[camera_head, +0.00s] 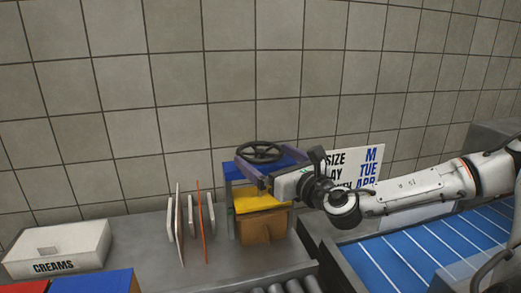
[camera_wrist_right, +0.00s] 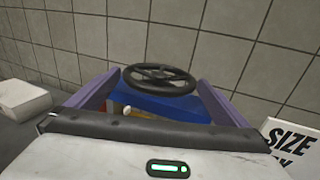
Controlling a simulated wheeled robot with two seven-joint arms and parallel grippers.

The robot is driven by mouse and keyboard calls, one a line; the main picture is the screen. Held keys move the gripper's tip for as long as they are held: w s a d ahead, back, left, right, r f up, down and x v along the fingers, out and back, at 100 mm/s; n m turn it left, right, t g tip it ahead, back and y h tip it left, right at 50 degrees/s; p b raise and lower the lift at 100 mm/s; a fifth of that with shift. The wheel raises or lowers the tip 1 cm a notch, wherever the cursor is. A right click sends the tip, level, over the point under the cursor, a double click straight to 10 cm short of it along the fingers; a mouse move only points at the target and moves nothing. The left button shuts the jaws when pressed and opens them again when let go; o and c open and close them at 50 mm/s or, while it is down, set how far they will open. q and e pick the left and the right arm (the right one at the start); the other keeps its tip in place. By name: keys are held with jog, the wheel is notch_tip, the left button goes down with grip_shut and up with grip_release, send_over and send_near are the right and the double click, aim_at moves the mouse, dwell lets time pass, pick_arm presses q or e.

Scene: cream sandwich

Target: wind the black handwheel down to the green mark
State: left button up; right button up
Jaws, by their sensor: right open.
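The black handwheel (camera_head: 261,152) lies flat on top of a press with a blue top plate (camera_head: 284,162). My right gripper (camera_head: 259,157) reaches in from the right. Its two purple fingers are spread wide, one on either side of the handwheel. The wrist view shows the handwheel (camera_wrist_right: 160,80) between the fingers, with gaps to both and the blue plate (camera_wrist_right: 165,107) below. A yellow plate (camera_head: 258,202) sits under the blue top, above a brown block (camera_head: 262,228). I cannot make out the green mark. My left gripper is out of view.
A rack of upright plates (camera_head: 190,222) stands left of the press. A white CREAMS box (camera_head: 60,248) is at the far left. A lettered sign (camera_head: 352,165) stands behind my right arm. A blue conveyor (camera_head: 425,250) runs at the right.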

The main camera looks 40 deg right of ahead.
aim_at(261, 153)
jog(key=shift+x, duration=1)
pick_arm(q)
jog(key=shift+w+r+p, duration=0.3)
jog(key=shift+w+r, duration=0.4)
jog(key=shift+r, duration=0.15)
pick_arm(e)
jog(key=shift+w+d, duration=0.1)
jog(key=shift+w, duration=0.4)
jog(key=c, duration=0.8)
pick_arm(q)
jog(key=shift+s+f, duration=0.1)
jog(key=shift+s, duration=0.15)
pick_arm(e)
jog(key=shift+o, duration=0.3)
jog(key=shift+m+h, duration=0.3)
jog(key=shift+h, duration=0.1)
